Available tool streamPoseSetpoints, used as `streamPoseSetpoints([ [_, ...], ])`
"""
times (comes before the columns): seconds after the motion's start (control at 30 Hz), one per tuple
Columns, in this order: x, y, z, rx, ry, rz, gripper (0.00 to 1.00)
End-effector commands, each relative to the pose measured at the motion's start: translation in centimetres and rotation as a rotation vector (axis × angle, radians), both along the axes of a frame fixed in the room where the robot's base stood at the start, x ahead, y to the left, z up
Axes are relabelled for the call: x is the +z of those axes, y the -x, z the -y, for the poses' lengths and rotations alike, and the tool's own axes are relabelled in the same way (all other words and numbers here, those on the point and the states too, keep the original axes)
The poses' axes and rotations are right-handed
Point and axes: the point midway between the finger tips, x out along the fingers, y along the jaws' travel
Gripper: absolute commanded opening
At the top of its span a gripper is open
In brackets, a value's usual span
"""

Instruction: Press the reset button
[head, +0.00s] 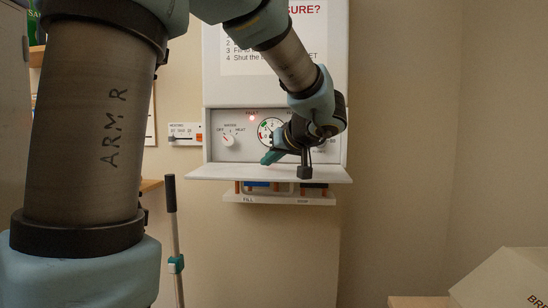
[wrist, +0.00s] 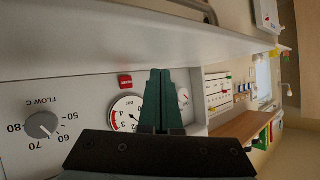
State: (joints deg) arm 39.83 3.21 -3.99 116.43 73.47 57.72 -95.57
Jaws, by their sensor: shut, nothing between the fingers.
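The boiler's white control panel (head: 215,155) is on the wall, above a folded-down flap. In the wrist view the red reset button (wrist: 125,81) is a small square with upside-down lettering, beside the round pressure gauge (wrist: 126,113). My gripper (head: 268,158) is in front of the panel, just above the flap; its teal fingers are shut and empty. In the wrist view my gripper's fingertips (wrist: 160,72) lie to the right of the button, apart from it in the picture. I cannot tell their distance from the panel. In the head view my gripper and wrist cover this part, and I cannot see the button.
The white flap (head: 200,172) juts out below the panel. A mode knob (head: 228,140) and a lit red fault light (head: 252,118) show left of my gripper. A flow knob (wrist: 42,125) is at left in the wrist view. Pipes and valves hang below. A pole (head: 174,240) stands left.

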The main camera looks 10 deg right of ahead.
Motion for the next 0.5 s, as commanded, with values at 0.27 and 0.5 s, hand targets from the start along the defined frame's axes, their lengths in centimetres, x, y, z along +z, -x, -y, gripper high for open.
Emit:
streamPoseSetpoints([
  [0.27,0.4,-1.6,0.4,0.001,-0.002,-0.002,0.00],
  [0.5,0.5,-4.8,1.2,0.001,-0.002,-0.003,0.00],
])
